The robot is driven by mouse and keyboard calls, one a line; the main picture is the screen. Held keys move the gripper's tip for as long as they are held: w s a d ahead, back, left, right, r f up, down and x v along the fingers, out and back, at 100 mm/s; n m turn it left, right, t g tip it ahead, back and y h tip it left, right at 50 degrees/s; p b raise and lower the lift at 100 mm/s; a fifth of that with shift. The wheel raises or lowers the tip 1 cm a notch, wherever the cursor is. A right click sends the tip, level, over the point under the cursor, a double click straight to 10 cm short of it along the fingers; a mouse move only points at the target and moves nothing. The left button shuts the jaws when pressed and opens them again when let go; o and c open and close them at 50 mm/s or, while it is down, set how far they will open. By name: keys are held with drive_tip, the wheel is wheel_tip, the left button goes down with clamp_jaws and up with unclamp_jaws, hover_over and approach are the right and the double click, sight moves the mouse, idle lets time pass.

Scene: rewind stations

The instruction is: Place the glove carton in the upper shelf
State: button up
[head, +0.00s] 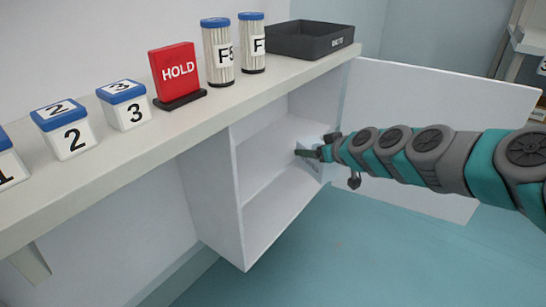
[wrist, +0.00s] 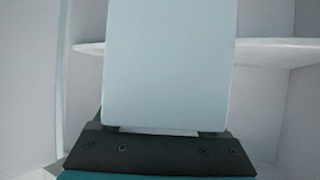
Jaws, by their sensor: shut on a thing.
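A pale blue-white glove carton (wrist: 168,60) fills the middle of the wrist view, upright in front of my gripper (wrist: 167,131). My gripper is shut on it; the carton hides most of the fingertips. In the head view, my gripper (head: 311,153) is at the open front of the white cabinet (head: 240,185), near its right side, with a small part of the carton (head: 312,142) showing. The shelf board (wrist: 275,45) crosses behind the carton in the wrist view. The upper shelf space looks empty in the head view.
The cabinet door (head: 420,115) stands open at the right, behind my arm. On the counter (head: 180,118) above are numbered boxes (head: 72,138), a red HOLD sign (head: 174,70), filter cylinders (head: 218,55) and a black tray (head: 310,42). The floor in front is clear.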

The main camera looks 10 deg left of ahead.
drive_tip(key=s+a+r+n+g+y+b, duration=0.25)
drive_tip(key=s+a+r+n+g, duration=0.2)
drive_tip(key=s+a, duration=0.3)
drive_tip(key=shift+y, duration=0.25)
drive_tip(key=w+a, duration=0.3)
drive_tip(key=a, duration=0.1)
drive_tip(key=w+a+f, duration=0.1)
drive_tip(key=w+a, duration=0.5)
drive_tip(key=a, duration=0.1)
drive_tip(key=shift+w+a+f, duration=0.15)
drive_tip(key=shift+a+f, duration=0.15)
drive_tip(key=shift+f, duration=1.7)
drive_tip(key=shift+f, duration=0.15)
drive_tip(key=o, duration=1.5)
drive_tip(key=shift+r, duration=0.2)
drive_tip(key=v, duration=1.2)
